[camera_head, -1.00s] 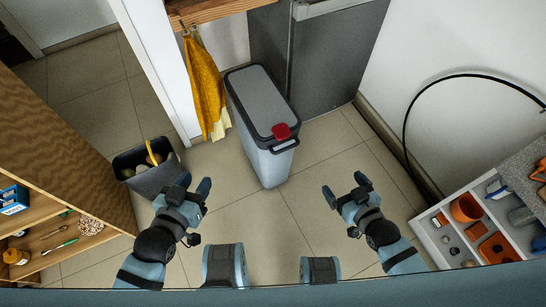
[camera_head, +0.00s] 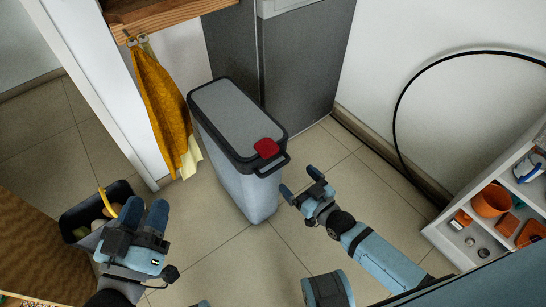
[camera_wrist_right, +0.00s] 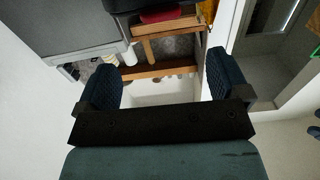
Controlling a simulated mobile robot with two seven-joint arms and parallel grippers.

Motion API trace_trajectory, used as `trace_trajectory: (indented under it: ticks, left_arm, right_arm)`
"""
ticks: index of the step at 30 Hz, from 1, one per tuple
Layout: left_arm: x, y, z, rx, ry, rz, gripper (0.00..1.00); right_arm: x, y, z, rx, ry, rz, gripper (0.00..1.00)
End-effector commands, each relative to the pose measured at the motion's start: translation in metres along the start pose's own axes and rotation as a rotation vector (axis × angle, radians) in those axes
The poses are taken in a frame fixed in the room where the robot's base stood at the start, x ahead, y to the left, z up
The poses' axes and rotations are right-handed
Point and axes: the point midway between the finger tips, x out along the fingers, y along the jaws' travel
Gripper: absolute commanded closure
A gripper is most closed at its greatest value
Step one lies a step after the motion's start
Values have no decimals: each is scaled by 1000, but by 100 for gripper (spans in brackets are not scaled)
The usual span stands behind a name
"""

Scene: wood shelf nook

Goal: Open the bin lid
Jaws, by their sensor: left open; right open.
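The bin (camera_head: 240,185) stands upright on the tiled floor with its grey lid (camera_head: 232,115) shut. The lid has a black rim, and a red tab (camera_head: 266,148) sits at its near end above a black handle (camera_head: 273,168). My right gripper (camera_head: 300,184) is open and empty, just right of the bin's near end, apart from the handle. In the right wrist view its two fingers (camera_wrist_right: 165,86) are wide apart with nothing between them. A red patch (camera_wrist_right: 160,15) under a dark edge shows at the top there, possibly the tab. My left gripper (camera_head: 146,212) is open and empty, left of the bin.
A yellow cloth (camera_head: 163,105) hangs from a wooden shelf (camera_head: 165,8) left of the bin. A grey cabinet (camera_head: 305,60) stands behind it. A dark basket (camera_head: 88,212) is beside my left gripper. A white divided organizer (camera_head: 465,225) is at right.

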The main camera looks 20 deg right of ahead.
Motion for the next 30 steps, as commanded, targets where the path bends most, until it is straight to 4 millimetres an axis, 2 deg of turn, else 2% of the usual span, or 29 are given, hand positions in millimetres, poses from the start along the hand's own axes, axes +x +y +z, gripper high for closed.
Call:
trace_trajectory:
  ticks: [1,7,15,20,28,29,30]
  left_arm:
    - [0,2,-2,-3,25,10,57]
    - [1,11,-16,-19,111,47,57]
    - [2,8,2,-24,49,50,57]
    - [2,8,5,-24,32,50,57]
    - [2,8,6,-25,28,50,57]
    - [2,8,6,-25,28,50,57]
    - [2,8,6,-25,28,50,57]
  right_arm:
    - [12,0,2,-1,5,1,6]
    - [56,0,3,-1,3,0,6]
    - [98,0,2,-1,1,0,6]
    - [108,0,1,-1,-1,0,6]
    - [109,0,1,-1,-1,0,6]
    - [109,0,1,-1,-1,0,9]
    - [109,0,1,-1,-1,0,18]
